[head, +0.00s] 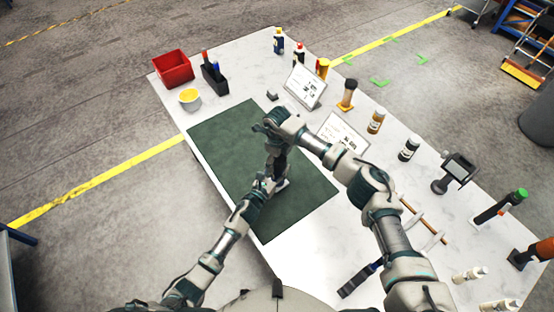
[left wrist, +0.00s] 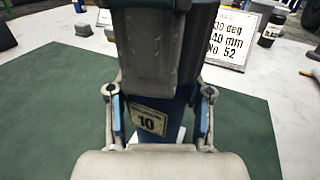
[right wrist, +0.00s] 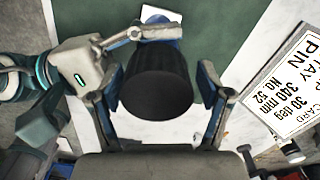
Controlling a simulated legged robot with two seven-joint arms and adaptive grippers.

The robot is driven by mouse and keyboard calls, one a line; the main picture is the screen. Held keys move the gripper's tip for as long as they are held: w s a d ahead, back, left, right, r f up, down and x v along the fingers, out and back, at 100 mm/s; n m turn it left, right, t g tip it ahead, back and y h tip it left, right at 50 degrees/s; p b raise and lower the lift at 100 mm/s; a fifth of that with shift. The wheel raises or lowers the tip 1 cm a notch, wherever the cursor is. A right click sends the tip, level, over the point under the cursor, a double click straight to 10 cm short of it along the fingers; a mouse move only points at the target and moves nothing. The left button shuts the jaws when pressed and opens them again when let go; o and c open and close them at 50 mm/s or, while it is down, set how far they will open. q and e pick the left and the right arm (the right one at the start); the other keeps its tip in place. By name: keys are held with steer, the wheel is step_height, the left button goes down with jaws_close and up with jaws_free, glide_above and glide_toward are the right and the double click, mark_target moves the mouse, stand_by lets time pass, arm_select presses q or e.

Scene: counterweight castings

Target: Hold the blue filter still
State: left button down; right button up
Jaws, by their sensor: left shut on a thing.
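The blue filter (left wrist: 149,120) stands upright in the left wrist view, with a cream label reading 10. In the right wrist view its dark, rounded end (right wrist: 158,88) points toward the camera, with blue beyond it. My left gripper (head: 275,182) is shut on the filter's lower part, one finger on each side. My right gripper (head: 278,158) is above it, with its fingers (right wrist: 160,75) spread on both sides of the dark end and small gaps showing. In the head view the arms mostly hide the filter.
A green mat (head: 222,146) lies on the white table (head: 292,268). A white card (head: 343,133) stands at its right. A red bin (head: 172,68) and a yellow-filled bowl (head: 189,98) stand at the far left. Bottles and tools line the right side. The mat's left part is clear.

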stand_by(0.3)
steer(key=shift+r, duration=2.3)
arm_select(q)
steer(key=shift+r, duration=0.1)
arm_select(e)
steer(key=shift+c, duration=0.3)
steer(key=shift+r, duration=0.1)
steer(key=shift+r+n, duration=0.3)
steer(key=shift+n, duration=0.2)
step_height(320, 180, up, 3)
steer(key=n, duration=0.4)
steer(key=shift+f, duration=0.15)
steer(key=shift+a, duration=0.1)
steer(key=shift+f, duration=0.1)
